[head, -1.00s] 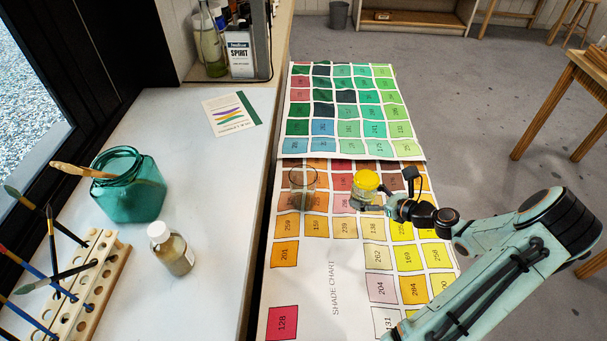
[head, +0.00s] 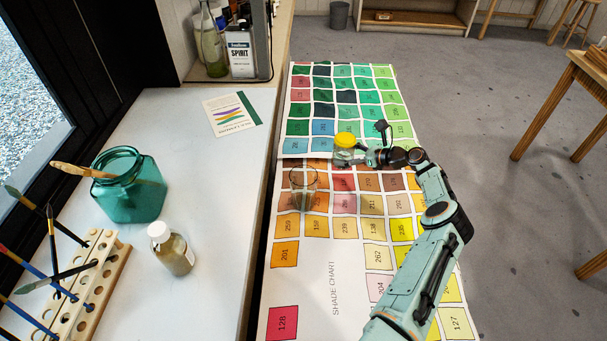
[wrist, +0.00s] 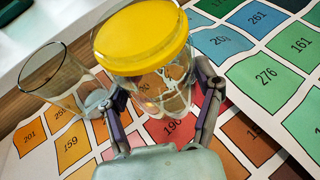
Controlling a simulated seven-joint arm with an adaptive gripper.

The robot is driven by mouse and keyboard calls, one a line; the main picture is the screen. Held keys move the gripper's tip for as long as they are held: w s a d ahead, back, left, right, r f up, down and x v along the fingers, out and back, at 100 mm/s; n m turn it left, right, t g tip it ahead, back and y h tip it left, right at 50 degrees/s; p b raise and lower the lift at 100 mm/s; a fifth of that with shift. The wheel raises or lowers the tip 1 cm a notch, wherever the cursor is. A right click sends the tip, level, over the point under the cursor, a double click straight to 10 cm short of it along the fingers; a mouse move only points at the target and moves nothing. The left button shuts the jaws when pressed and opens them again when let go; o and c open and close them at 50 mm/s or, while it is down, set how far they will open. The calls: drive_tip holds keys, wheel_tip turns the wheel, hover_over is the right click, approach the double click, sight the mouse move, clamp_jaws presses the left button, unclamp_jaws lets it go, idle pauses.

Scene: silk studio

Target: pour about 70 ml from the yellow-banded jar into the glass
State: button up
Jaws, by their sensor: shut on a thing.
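The yellow-banded jar (head: 344,150) is a clear jar with a yellow top. My gripper (head: 360,156) is shut on it, with a finger on each side of its clear body in the wrist view (wrist: 140,42). The jar looks about upright. Its contents are hard to make out. The clear glass (head: 303,188) stands upright on the shade chart, nearer and to the left of the jar in the head view. It also shows left of the jar in the wrist view (wrist: 52,75), apart from it. I cannot tell whether the glass holds any liquid.
Shade charts (head: 330,290) cover the surface around the glass. On the white counter at left stand a teal jar (head: 130,190) with a brush, a small capped bottle (head: 170,248) and a wooden brush rack (head: 85,290). Bottles and a spirit can (head: 240,55) stand farther back.

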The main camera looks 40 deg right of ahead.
sight(333, 158)
drive_tip(key=shift+w+a+f, duration=0.35)
drive_tip(key=shift+w+a, duration=0.15)
drive_tip(key=shift+a, duration=0.1)
drive_tip(key=shift+w+a+f, duration=0.35)
drive_tip(key=shift+w+a, duration=0.1)
drive_tip(key=shift+a, duration=0.1)
drive_tip(key=shift+w+a+n+y, duration=0.15)
drive_tip(key=shift+a+n+y, duration=0.05)
drive_tip(key=shift+n+y, duration=0.1)
drive_tip(key=shift+a+r, duration=0.1)
drive_tip(key=shift+r, duration=0.05)
drive_tip(key=a+r+n+h, duration=0.3)
drive_tip(key=r+n+h, duration=0.2)
drive_tip(key=r+n, duration=0.1)
drive_tip(key=shift+s+a+n+t+h, duration=0.15)
drive_tip(key=shift+s+n+t+h, duration=0.15)
drive_tip(key=shift+n, duration=0.1)
drive_tip(key=shift+f+n+h, duration=0.35)
drive_tip(key=shift+n+h, duration=0.15)
drive_tip(key=shift+n, duration=0.1)
drive_tip(key=shift+r+n+t+h+p, duration=0.3)
drive_tip(key=shift+r+n+h+p, duration=0.1)
drive_tip(key=shift+r+n, duration=0.15)
idle(1.0)
